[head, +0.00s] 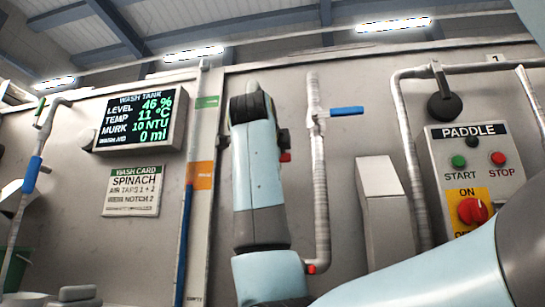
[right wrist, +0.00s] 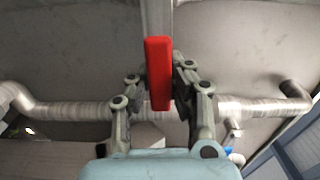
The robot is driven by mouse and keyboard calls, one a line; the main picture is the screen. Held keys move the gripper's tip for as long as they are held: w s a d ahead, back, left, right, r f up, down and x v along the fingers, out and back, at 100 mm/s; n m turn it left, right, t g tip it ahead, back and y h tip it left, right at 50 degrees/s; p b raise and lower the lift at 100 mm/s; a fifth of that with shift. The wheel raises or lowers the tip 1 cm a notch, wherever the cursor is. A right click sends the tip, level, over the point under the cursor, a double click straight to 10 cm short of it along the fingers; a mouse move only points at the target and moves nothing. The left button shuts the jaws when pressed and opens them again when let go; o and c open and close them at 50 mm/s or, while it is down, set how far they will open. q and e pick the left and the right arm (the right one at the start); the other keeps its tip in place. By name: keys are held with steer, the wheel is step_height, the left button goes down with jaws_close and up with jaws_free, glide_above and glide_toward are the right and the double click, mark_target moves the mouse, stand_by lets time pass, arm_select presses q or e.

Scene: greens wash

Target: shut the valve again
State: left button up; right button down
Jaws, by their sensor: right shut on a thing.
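The red valve handle (right wrist: 158,56) stands between the fingers of my right gripper (right wrist: 166,88) in the right wrist view. The gripper is shut on it. In the head view my right gripper (head: 284,142) is mostly hidden behind my own pale blue arm. Only a small piece of the red handle (head: 285,157) shows beside the arm. The handle lies close to the upright pipe (head: 320,190). The valve body is hidden, so I cannot tell how far the handle is turned. My left gripper is not in view.
A blue lever (head: 347,111) sticks out right from the same pipe. Another blue lever (head: 32,175) is on the left pipe. The tank display (head: 139,120) reads level 46 %, murk 10 NTU and 0 ml. The paddle panel (head: 474,170) is at the right.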

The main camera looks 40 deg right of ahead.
steer(key=shift+f, duration=0.4)
steer(key=c, duration=1.4)
jaws_free()
steer(key=shift+a, duration=0.1)
steer(key=shift+c, duration=0.2)
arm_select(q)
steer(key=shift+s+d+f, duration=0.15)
arm_select(e)
steer(key=shift+o, duration=1.4)
steer(key=shift+r, duration=0.15)
steer(key=v, duration=0.7)
steer(key=shift+s+a, duration=0.15)
steer(key=shift+a, duration=0.05)
